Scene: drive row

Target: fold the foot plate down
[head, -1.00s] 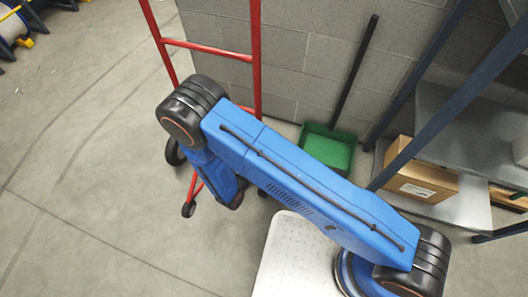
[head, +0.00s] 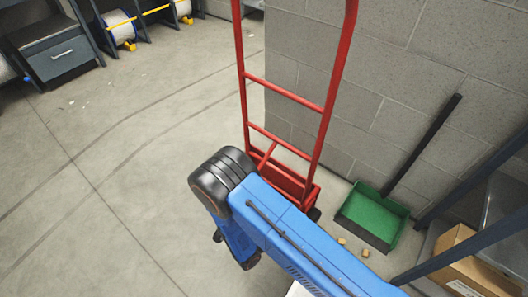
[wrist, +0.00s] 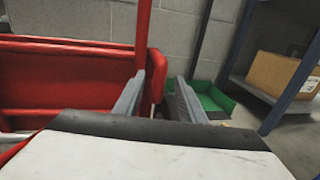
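The red hand truck (head: 244,75) stands upright by the block wall. Its red foot plate (head: 285,181) appears folded up against the lower frame, partly hidden behind my blue arm. In the wrist view a broad red panel (wrist: 65,85), seemingly the foot plate, fills the left side. A rounded red edge (wrist: 157,70) shows between my fingers' tips in the picture; I cannot tell whether they touch it. My gripper (wrist: 160,95) is open, its two grey fingers apart. In the head view its fingers are hidden by my arm.
A green dustpan (head: 374,214) with a dark handle stands by the wall to the right, small tan blocks (head: 365,253) before it. A shelf with a cardboard box (head: 470,270) is at far right. Floor on the left is clear; a drawer cabinet (head: 55,60) stands beyond.

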